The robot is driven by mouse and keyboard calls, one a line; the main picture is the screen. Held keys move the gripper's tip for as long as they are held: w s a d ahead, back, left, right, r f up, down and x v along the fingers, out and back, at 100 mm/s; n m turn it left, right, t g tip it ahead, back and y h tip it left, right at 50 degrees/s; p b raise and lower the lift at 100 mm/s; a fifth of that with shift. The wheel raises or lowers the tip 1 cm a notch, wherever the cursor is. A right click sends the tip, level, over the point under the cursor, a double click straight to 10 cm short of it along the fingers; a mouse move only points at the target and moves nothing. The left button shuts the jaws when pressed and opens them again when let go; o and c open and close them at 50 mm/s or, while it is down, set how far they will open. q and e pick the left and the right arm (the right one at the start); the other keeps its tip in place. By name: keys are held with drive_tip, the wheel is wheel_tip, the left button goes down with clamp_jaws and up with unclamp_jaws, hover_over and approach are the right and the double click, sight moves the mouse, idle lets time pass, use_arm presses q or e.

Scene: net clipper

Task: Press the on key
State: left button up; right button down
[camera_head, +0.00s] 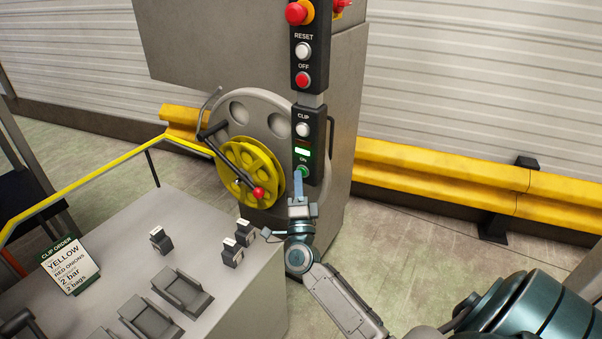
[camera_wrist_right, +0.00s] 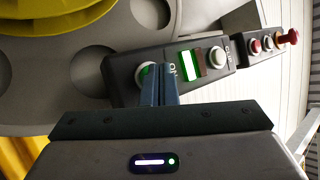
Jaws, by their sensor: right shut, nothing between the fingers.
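The green ON key (camera_head: 303,171) is at the bottom of the lower black control panel (camera_head: 310,115), with a lit green indicator (camera_head: 302,151) just above it. My right gripper (camera_head: 298,176) is shut and empty, its fingertips at the ON key and overlapping its lower edge. In the right wrist view the shut blue fingers (camera_wrist_right: 160,70) stand in front of the panel, and the ON key (camera_wrist_right: 146,74) shows partly behind them. I cannot tell for certain whether the tips touch the key. My left gripper is not in view.
White CLIP (camera_head: 303,130), white RESET (camera_head: 303,50) and red OFF (camera_head: 302,79) buttons sit higher up, below a red emergency knob (camera_head: 296,13). A yellow reel (camera_head: 247,165) with a crank is left of the panel. A grey table (camera_head: 215,275) holds small blocks and an order card (camera_head: 68,264).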

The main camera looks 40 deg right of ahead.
idle(0.5)
drive_tip(key=shift+s+a, duration=0.3)
drive_tip(key=shift+a, duration=0.4)
drive_tip(key=shift+a, duration=0.1)
drive_tip(key=a, duration=0.1)
drive_tip(key=s+a, duration=0.1)
drive_tip(key=a, duration=0.1)
drive_tip(key=s+a, duration=0.1)
drive_tip(key=shift+a, duration=0.2)
idle(0.7)
